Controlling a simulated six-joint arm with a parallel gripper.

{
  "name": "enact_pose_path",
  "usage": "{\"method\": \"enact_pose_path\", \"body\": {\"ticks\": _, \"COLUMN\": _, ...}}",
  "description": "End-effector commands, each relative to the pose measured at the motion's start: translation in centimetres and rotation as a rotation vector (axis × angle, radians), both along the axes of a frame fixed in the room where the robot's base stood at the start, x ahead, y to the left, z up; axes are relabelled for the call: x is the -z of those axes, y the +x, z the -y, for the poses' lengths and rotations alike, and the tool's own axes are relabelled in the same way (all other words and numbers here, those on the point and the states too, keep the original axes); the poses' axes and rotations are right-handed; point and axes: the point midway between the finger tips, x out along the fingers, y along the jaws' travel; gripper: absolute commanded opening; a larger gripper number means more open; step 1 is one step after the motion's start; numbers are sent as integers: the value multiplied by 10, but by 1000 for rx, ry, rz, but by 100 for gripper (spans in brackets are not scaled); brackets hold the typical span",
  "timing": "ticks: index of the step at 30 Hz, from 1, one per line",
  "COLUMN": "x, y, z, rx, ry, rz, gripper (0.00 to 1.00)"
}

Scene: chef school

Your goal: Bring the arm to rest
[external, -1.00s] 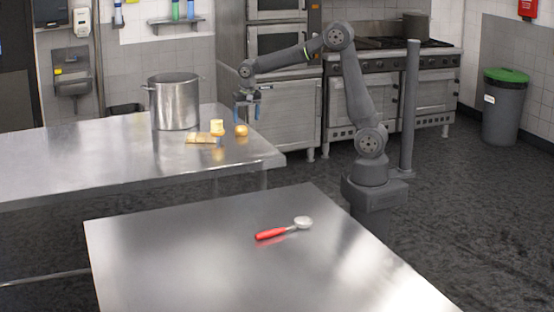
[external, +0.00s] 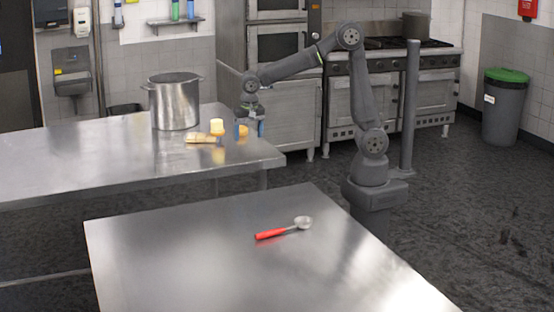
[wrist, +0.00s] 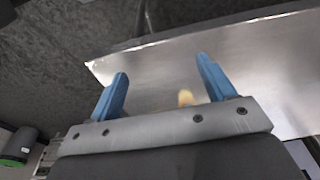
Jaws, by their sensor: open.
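My gripper (external: 249,129) hangs over the right end of the back steel table (external: 90,160). Its blue fingers point down and stand apart with nothing between them in the external view. In the wrist view my gripper (wrist: 165,90) shows both blue fingers spread wide. A blurred yellow-orange item (wrist: 186,97) shows between them, beyond the finger mount, near the table top (wrist: 160,65). In the external view a round yellow piece (external: 243,130) lies on the table, partly hidden behind a finger.
A yellow piece (external: 217,126) and a flat tan item (external: 201,138) lie nearby. A steel pot (external: 174,103) stands to their left. The front table (external: 180,250) holds a red-handled scoop (external: 284,229). A stove (external: 395,85) stands behind my arm.

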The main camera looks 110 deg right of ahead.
Motion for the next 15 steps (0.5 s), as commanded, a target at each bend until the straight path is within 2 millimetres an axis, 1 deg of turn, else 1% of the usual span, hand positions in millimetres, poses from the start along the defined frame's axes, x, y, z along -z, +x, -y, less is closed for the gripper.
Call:
{"method": "enact_pose_path", "body": {"ticks": 1, "x": 0, "y": 1, "z": -11, "rx": -6, "ry": 0, "rz": -1, "gripper": 75}}
{"method": "enact_pose_path", "body": {"ticks": 6, "x": 2, "y": 2, "z": -44, "rx": -6, "ry": 0, "rz": 0, "gripper": 75}}
{"method": "enact_pose_path", "body": {"ticks": 12, "x": 4, "y": 0, "z": -79, "rx": -6, "ry": 0, "rz": -1, "gripper": 75}}
{"method": "enact_pose_path", "body": {"ticks": 15, "x": 4, "y": -1, "z": -93, "rx": -6, "ry": 0, "rz": -1, "gripper": 75}}
